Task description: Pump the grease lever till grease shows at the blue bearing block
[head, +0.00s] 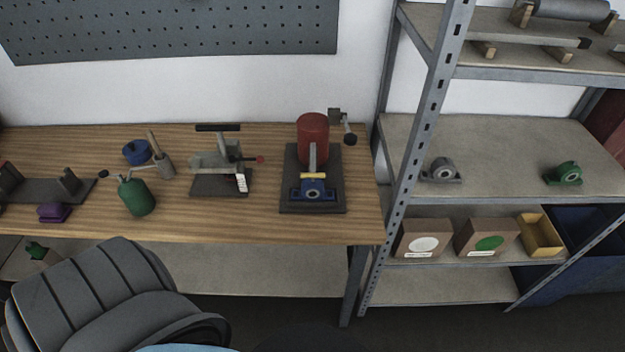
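The blue bearing block (299,194) sits at the front of a dark base plate (331,206) on the wooden workbench. A red cylinder (312,130) stands upright behind it, with a grey vertical piece between the two. The grease lever appears to be the short arm with a black knob (350,139), at the right of the red cylinder beside a grey block (334,116). I cannot make out any grease at the blue block at this size. Neither of my grippers shows in the head view.
A clamp-like tool (211,160), a green oil can (137,197), a blue round item (136,152) and a purple block (54,212) stand left on the bench (250,225). A ribbed dark grey shape (95,295) fills the lower left. A metal shelf (485,190) stands right.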

